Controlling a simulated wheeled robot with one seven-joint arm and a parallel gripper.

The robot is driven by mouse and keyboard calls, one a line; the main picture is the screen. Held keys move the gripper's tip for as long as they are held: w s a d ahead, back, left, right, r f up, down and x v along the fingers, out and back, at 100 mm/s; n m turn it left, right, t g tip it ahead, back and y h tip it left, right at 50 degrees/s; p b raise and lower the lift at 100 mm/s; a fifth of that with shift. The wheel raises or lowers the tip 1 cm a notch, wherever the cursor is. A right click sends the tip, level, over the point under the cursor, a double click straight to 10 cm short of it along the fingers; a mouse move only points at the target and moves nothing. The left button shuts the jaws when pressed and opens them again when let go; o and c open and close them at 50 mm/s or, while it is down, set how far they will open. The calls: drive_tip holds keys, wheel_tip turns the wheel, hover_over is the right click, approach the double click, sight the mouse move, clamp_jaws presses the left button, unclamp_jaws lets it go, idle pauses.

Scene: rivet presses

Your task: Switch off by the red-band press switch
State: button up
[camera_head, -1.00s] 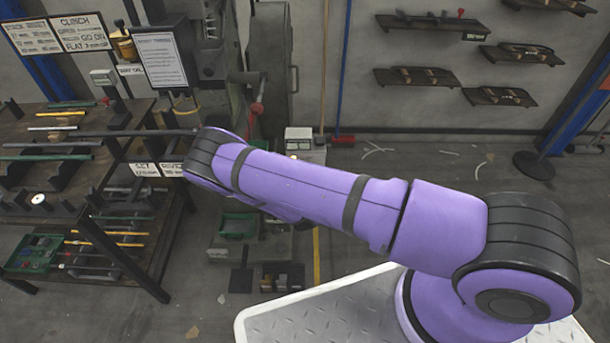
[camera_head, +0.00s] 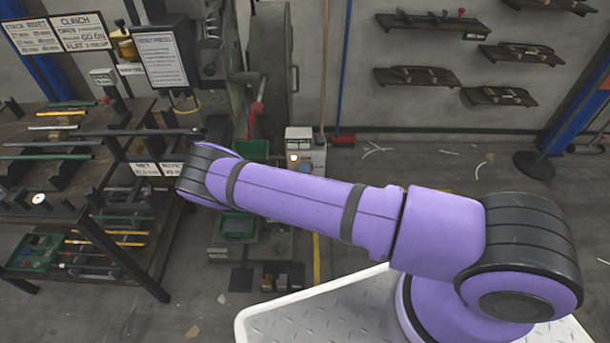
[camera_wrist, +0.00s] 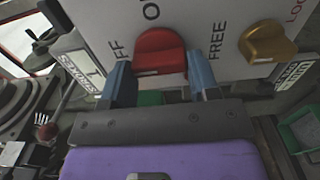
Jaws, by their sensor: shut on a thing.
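In the wrist view a red switch knob (camera_wrist: 159,51) sits on a light grey panel (camera_wrist: 207,25). Partly cut-off lettering, "FF" to its left and "O" above it, stands beside the knob. My gripper (camera_wrist: 160,76) has one blue-grey finger on each side of the red knob and is shut on it. I cannot tell clearly which mark the knob points at. A yellow knob (camera_wrist: 268,44) with "FREE" and "LOC" lettering is to the right on the same panel. In the head view my gripper is hidden by my arm.
In the head view a pale box (camera_head: 305,150) with a lit orange lamp stands beyond my forearm. A workbench with rods (camera_head: 60,130) is at left, the grey press (camera_head: 225,65) behind. In the wrist view a green tray (camera_wrist: 300,130) lies at lower right.

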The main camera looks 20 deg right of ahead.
drive_tip(key=o, duration=0.9)
drive_tip(key=v, duration=1)
drive_tip(key=shift+s+a, duration=0.15)
drive_tip(key=shift+s, duration=0.25)
